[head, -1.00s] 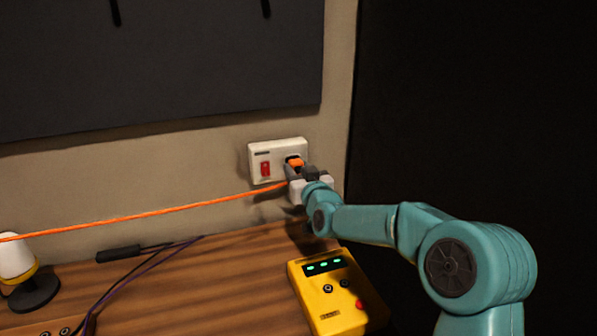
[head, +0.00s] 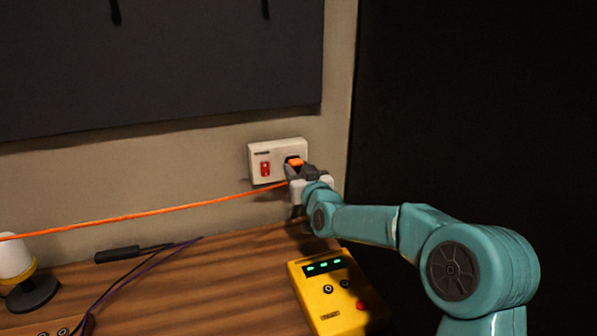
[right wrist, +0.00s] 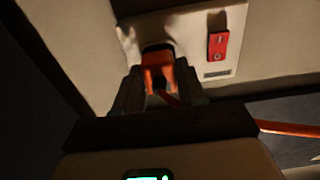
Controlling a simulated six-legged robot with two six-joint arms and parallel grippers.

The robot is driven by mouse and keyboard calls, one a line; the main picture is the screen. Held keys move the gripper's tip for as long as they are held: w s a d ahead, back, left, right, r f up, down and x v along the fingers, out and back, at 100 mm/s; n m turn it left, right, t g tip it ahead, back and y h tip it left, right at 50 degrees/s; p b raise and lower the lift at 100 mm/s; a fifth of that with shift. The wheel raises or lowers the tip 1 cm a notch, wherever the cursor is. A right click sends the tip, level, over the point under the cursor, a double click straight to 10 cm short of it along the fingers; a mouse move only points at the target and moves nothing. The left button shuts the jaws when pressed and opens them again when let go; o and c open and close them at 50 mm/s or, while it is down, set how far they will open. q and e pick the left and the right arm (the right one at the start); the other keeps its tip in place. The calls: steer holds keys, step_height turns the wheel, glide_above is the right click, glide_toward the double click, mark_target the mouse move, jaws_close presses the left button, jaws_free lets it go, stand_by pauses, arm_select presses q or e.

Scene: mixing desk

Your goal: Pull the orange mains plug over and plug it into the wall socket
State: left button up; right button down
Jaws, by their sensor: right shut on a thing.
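The orange mains plug (head: 296,162) is at the dark opening on the right side of the white wall socket (head: 263,153). My right gripper (head: 294,170) is shut on the plug, right against the socket plate. In the right wrist view the orange plug (right wrist: 158,68) sits between the two dark fingers, its front at the dark recess of the socket plate (right wrist: 190,30). How deep it sits is hidden. The orange cable (head: 140,214) runs from the plug to the left edge, fairly taut. My left gripper is not in view.
A red switch (head: 265,169) is on the socket plate's left half. A yellow box (head: 335,290) with green lights stands on the wooden desk (head: 220,275) below. Dark cables and a black connector (head: 118,254) lie at left. A dark panel (head: 160,60) hangs above.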

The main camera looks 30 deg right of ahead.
steer(key=shift+b, duration=0.35)
steer(key=shift+w+d, duration=0.15)
steer(key=shift+w, duration=0.45)
stand_by(0.4)
steer(key=c, duration=0.6)
jaws_free()
steer(key=shift+o, duration=0.2)
steer(key=shift+s, duration=0.1)
steer(key=b+v, duration=0.2)
steer(key=v, duration=1.4)
steer(key=shift+b, duration=0.3)
steer(key=shift+s, duration=0.1)
